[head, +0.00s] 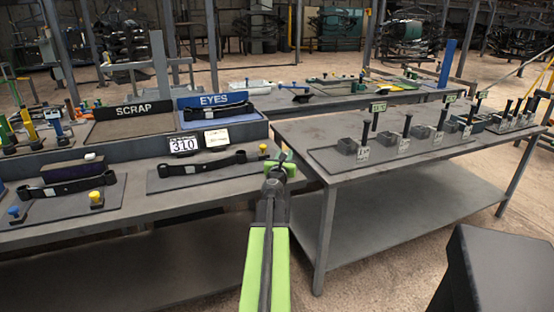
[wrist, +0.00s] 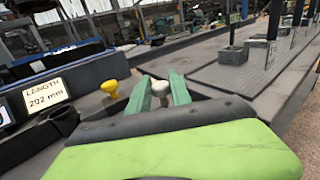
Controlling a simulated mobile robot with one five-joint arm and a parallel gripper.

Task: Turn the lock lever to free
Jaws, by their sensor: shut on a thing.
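My gripper (head: 281,161) is at the right end of the near left bench, just beyond the end of a spring's dark plate. In the wrist view, its two green fingers (wrist: 160,88) stand on either side of a pale, whitish knob (wrist: 160,86) and are shut on it. The knob looks like the handle of the lock lever; the rest of the lever is hidden below the fingers and my wrist. A yellow knob (wrist: 110,88) stands just left of the fingers, apart from them. It also shows in the head view (head: 263,149).
A dark leaf spring (head: 205,166) lies on the plate (head: 165,182) left of my gripper, behind it a display reading 310 (head: 183,145). SCRAP (head: 130,109) and EYES (head: 213,99) bins stand farther back. A second bench (head: 330,172) with several posts stands to the right.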

